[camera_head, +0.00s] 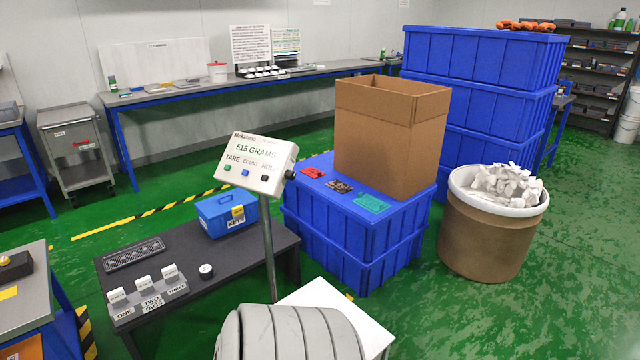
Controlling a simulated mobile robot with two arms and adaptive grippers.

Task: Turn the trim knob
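A white scale display (258,164) stands on a grey post and reads "515 GRAMS". It has buttons under the words TARE, COUNT and HOLD. A small black knob (290,174) sticks out from the right side of the display. No label for it can be read, so I cannot tell for sure that it is the trim knob. A small round dial with a white top (206,271) sits on the dark low table (225,262). Neither of my grippers is in view.
A grey ribbed rounded shape (290,335) and a white platform (350,312) are at the bottom. A blue toolbox (226,214) and tag holders (149,295) are on the low table. Blue crates (340,235) bear a cardboard box (385,135). A brown drum (485,240) stands right.

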